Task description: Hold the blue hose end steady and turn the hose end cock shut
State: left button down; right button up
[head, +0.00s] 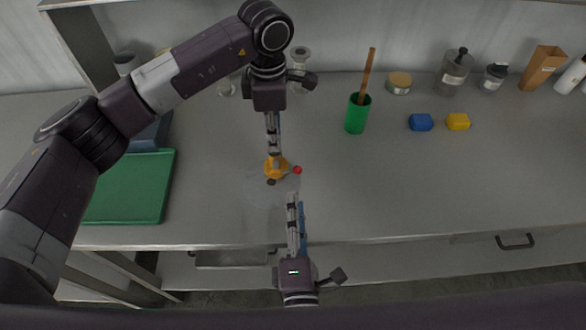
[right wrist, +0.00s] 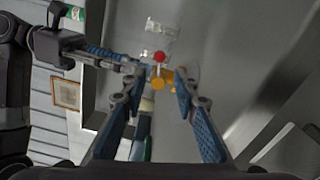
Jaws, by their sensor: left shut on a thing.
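An orange fitting (head: 277,168), which I take for the hose end, stands over the front middle of the counter, with a red knob (head: 297,170) on its right, likely the cock. My left gripper (head: 273,152) reaches down from behind and is shut on the fitting. No blue hose can be told apart from the blue finger pads. My right gripper (head: 297,199) is in front of the fitting, empty. In the right wrist view its fingers (right wrist: 160,78) are open, with the orange fitting (right wrist: 158,84) and red knob (right wrist: 160,57) beyond and between the tips.
A clear round vessel (head: 258,190) shows faintly below the fitting. A green mat (head: 135,190) lies at left. A green cup with a brown stick (head: 357,115), a blue block (head: 420,122) and a yellow block (head: 458,121) stand behind at right. The right front counter is clear.

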aim_at(293, 172)
jog(key=w, duration=1)
jog(key=shift+a, duration=0.1)
grip_shut()
